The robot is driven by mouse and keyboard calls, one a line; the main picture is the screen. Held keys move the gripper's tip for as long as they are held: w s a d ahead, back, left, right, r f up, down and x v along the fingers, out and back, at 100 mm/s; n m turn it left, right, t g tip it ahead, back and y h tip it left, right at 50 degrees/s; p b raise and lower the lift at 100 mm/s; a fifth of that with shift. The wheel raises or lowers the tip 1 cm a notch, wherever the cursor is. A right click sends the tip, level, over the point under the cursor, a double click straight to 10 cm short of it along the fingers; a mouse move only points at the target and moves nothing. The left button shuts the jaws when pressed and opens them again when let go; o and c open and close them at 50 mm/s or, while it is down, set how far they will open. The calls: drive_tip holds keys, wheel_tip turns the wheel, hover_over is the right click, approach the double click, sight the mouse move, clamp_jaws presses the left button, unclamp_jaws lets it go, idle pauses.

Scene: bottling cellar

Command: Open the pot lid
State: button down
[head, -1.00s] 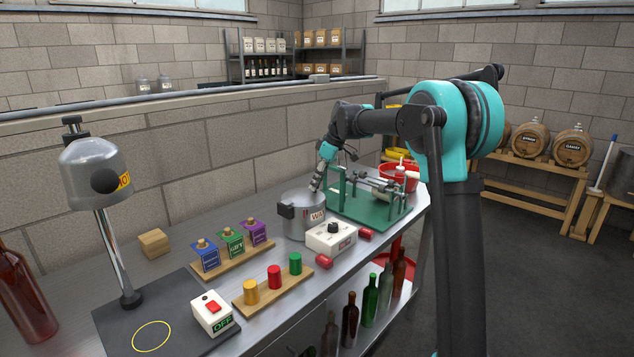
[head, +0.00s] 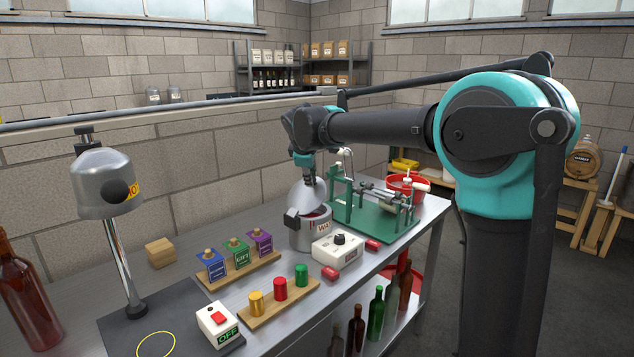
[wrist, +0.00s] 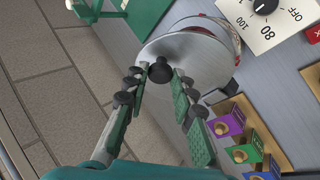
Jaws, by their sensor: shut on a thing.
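The pot (head: 312,238) is a grey metal pot with a dark side handle and a label, standing on the metal bench in the head view. Its round lid (head: 306,197) is tilted steeply up, with its lower edge at the pot's rim, and a reddish inside shows below it. My gripper (wrist: 166,82) is shut on the black knob (wrist: 160,70) at the lid's middle in the wrist view. In the head view my gripper comes down on the lid from above. Part of the pot (wrist: 214,28) shows behind the lid in the wrist view.
A white dial box (head: 338,247) stands close in front of the pot. A green machine (head: 376,210) stands right behind it. Coloured boxes on a wooden rack (head: 242,272) are to the left. A lamp-like metal head on a post (head: 108,186) stands far left.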

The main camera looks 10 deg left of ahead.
drive_tip(key=s+a+f+n+t+h, duration=0.1)
drive_tip(key=s+a+n+t+h, duration=0.3)
drive_tip(key=s+a+t, duration=0.6)
drive_tip(key=shift+s+f+t+h, duration=0.4)
drive_tip(key=shift+s+t+h, duration=0.6)
drive_tip(key=shift+s, duration=0.45)
drive_tip(key=c, duration=1.3)
unclamp_jaws()
drive_tip(key=shift+o, duration=0.2)
drive_tip(key=v, duration=1.2)
drive_tip(key=shift+f, duration=0.15)
drive_tip(key=shift+d, duration=0.1)
